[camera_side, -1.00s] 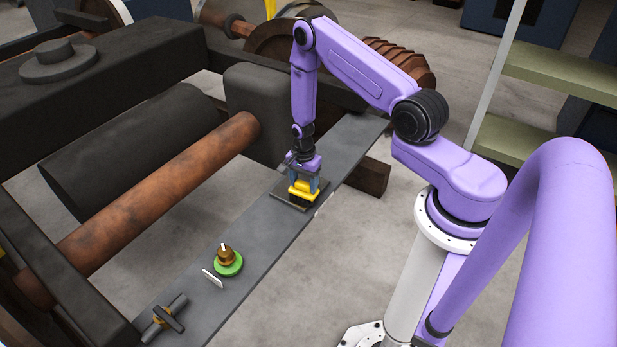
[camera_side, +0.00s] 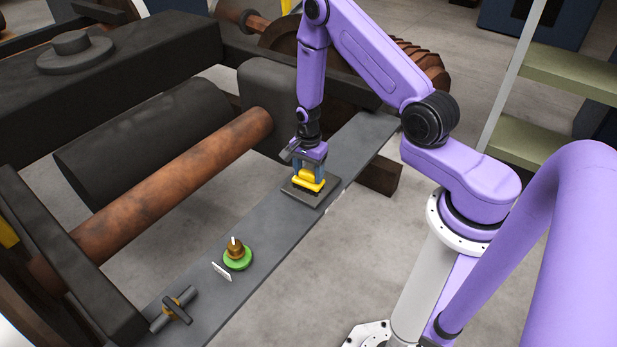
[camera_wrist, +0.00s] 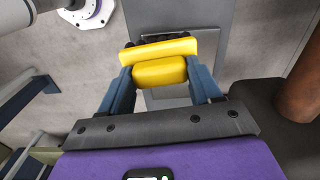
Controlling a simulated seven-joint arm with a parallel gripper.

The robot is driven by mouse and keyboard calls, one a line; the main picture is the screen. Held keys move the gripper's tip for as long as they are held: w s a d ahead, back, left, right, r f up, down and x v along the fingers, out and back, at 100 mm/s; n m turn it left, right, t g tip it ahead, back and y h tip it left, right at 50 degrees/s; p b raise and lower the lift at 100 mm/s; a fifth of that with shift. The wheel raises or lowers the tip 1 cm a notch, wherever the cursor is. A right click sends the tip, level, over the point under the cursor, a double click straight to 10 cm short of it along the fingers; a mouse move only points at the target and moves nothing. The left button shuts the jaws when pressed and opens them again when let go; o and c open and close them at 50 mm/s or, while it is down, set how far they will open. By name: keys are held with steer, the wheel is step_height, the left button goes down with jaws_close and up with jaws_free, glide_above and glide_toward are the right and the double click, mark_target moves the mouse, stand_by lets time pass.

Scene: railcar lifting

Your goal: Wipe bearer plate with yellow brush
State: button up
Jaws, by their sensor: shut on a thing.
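The yellow brush (camera_side: 309,180) is held in my gripper (camera_side: 308,175), which is shut on it from above. In the wrist view the brush (camera_wrist: 160,60) sits between the two blue fingers of my gripper (camera_wrist: 160,78), with dark bristles just showing past its far edge. The bearer plate (camera_side: 318,200) is a dark square on the long grey beam. The brush is right over it, at or very near its surface; I cannot tell if the bristles touch.
A rusty round bar (camera_side: 170,185) and a dark block (camera_side: 262,100) lie to the left.

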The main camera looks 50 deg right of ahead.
steer(key=shift+r, duration=1.1)
